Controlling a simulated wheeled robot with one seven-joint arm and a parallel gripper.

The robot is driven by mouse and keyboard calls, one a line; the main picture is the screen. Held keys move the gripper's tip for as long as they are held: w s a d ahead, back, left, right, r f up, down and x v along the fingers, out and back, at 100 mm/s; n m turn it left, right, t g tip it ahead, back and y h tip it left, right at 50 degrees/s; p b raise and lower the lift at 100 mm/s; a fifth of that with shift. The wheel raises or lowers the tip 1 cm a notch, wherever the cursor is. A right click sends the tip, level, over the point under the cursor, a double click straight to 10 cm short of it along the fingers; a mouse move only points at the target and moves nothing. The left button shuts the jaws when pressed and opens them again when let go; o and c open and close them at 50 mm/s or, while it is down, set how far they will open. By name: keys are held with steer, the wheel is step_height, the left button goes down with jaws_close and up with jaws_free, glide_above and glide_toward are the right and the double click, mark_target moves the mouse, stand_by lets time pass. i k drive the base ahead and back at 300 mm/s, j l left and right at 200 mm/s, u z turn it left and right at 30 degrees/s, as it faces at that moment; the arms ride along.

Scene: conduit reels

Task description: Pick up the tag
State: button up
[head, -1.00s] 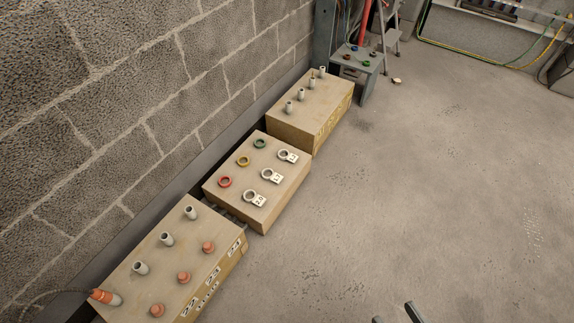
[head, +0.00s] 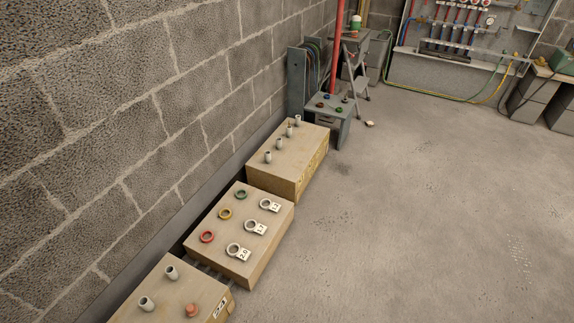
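Several rings lie on top of the middle tan box (head: 264,240), in two rows. The right row has three white rings with square marked tags: a near tag (head: 244,255), a middle tag (head: 260,229) and a far tag (head: 274,206). Their markings are too small to read surely. The left row has a red ring (head: 207,236), a yellow ring (head: 225,213) and a green ring (head: 241,194). Which tag is meant cannot be told. My gripper is not in view.
A near tan box (head: 150,300) bears grey stubs and an orange cap. A far tan box (head: 285,165) bears several grey stubs. A grey block wall (head: 150,110) runs along the left. A stool (head: 328,110) and stepladder (head: 359,70) stand beyond. Open floor (head: 420,210) lies right.

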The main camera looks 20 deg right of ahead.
mark_target(259, 228)
steer(key=i+l+u, duration=0.15)
steer(key=i+u, duration=0.2)
steer(key=i, duration=0.2)
steer(key=i+l+u, duration=0.35)
steer(key=i, duration=0.2)
steer(key=i+l+u, duration=0.35)
steer(key=i+l, duration=0.1)
steer(key=i, duration=0.1)
